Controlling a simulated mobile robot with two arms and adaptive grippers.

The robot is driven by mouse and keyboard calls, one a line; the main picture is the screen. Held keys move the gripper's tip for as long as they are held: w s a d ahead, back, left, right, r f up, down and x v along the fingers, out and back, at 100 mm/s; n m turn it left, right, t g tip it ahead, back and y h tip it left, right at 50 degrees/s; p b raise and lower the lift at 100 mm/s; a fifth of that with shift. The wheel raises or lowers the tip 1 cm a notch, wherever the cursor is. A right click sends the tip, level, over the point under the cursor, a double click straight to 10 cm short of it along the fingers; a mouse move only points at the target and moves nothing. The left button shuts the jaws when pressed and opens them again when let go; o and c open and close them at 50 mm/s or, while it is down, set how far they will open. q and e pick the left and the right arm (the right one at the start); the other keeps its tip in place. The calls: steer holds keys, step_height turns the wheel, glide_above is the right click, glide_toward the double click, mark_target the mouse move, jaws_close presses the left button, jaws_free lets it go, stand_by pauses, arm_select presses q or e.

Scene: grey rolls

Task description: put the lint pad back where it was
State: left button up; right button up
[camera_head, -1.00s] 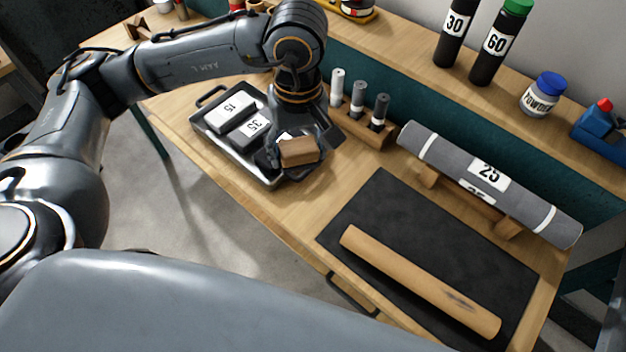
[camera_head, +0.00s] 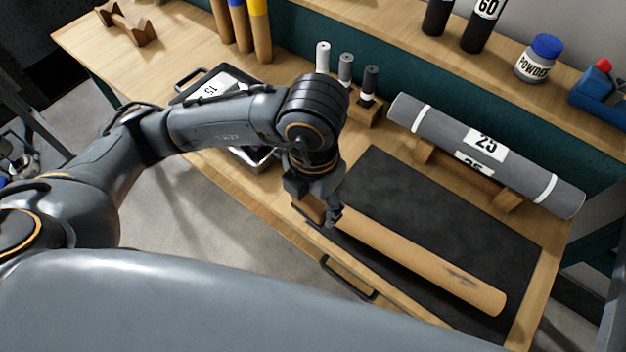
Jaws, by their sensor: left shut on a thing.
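My left gripper (camera_head: 326,208) is shut on a brown block (camera_head: 308,208), which I take to be the lint pad. The gripper hides much of the block. I cannot tell whether the block touches the table. The metal tray (camera_head: 262,163) is behind my left arm, mostly hidden, with a white block marked 15 (camera_head: 212,88) in it. My right gripper is not in view.
A grey roll marked 25 (camera_head: 450,133) lies on a wooden cradle behind the mat. Several small rollers stand in a wooden rack (camera_head: 366,110). A powder jar (camera_head: 537,62) and dark bottles stand on the back shelf. A black handle (camera_head: 348,280) is at the table's front edge.

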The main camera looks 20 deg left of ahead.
arm_select(q)
steer(key=shift+d+f+n, duration=0.1)
steer(key=shift+n, duration=0.2)
steer(key=shift+w+f, duration=0.2)
steer(key=shift+w, duration=0.1)
steer(key=w+a+f, duration=0.1)
steer(key=w+f, duration=0.1)
steer(key=w, duration=0.2)
steer(key=w+a+f+p, duration=0.1)
steer(key=w+f, duration=0.2)
steer(key=w+a+f, duration=0.2)
steer(key=w+f, duration=0.1)
steer(key=w, duration=0.1)
steer(key=shift+w+a+f, duration=0.1)
steer(key=shift+w+f, duration=0.1)
steer(key=shift+w, duration=0.1)
steer(key=shift+w+f, duration=0.15)
steer(key=shift+f, duration=0.1)
steer(key=f+p, duration=0.1)
steer(key=f, duration=0.2)
steer(key=shift+w+a+p, duration=0.15)
steer(key=shift+w+p, duration=0.05)
steer(key=shift+p, duration=0.2)
steer(key=shift+f, duration=0.35)
